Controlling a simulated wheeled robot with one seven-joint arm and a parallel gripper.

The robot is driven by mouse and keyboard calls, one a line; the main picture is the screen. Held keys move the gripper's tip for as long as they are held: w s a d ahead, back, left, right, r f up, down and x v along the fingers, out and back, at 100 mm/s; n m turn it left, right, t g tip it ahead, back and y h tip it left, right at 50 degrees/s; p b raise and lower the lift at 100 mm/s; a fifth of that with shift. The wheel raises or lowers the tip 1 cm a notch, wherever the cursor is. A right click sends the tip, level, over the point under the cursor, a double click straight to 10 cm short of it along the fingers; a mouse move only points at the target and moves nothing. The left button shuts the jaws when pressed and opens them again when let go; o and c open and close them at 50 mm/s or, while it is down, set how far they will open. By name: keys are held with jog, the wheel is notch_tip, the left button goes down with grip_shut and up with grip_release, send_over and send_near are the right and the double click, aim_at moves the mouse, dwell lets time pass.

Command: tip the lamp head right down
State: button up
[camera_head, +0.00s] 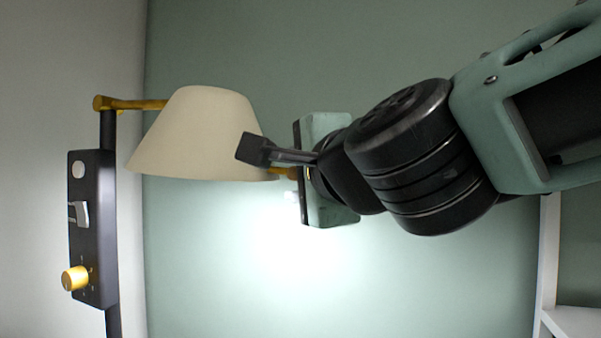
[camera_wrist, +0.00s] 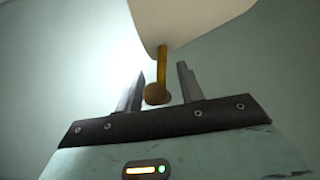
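The lamp head is a cream cone shade (camera_head: 196,135) in the head view, its wide rim facing down and slightly lower on the right. A yellow arm (camera_head: 135,104) carries it on the left. A thin yellow handle (camera_head: 285,172) sticks out from its right side. In the wrist view the shade (camera_wrist: 185,18) is at the top, and the handle (camera_wrist: 161,65) ends in a brown knob (camera_wrist: 157,94) between my fingers. My gripper (camera_wrist: 161,72) is open around the handle, with gaps on both sides. In the head view one finger overlaps the shade; the other is hidden.
A dark upright panel (camera_head: 92,235) on the lamp's post has a yellow knob (camera_head: 75,278), a light switch and a pale round button. A bright glow lights the green wall (camera_head: 330,290) below the shade. White shelving (camera_head: 548,250) stands at the right edge. The space below the shade looks clear.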

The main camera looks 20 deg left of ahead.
grip_shut()
jog(key=a+f+m+t+y+b, duration=0.1)
jog(key=a+f+b, duration=0.3)
jog(key=b, duration=0.9)
jog(key=a+f+m+t+y+b, duration=0.1)
jog(key=a+f+b, duration=0.3)
jog(key=f+b, duration=0.6)
jog(key=shift+w+a+f+m+t+b, duration=0.25)
jog(key=shift+a+f+m+t+b, duration=0.2)
jog(key=shift+m+b, duration=0.8)
jog(key=shift+n+b, duration=0.3)
jog(key=shift+n, duration=0.05)
grip_release()
jog(key=shift+a+f, duration=0.1)
jog(key=shift+a, duration=0.05)
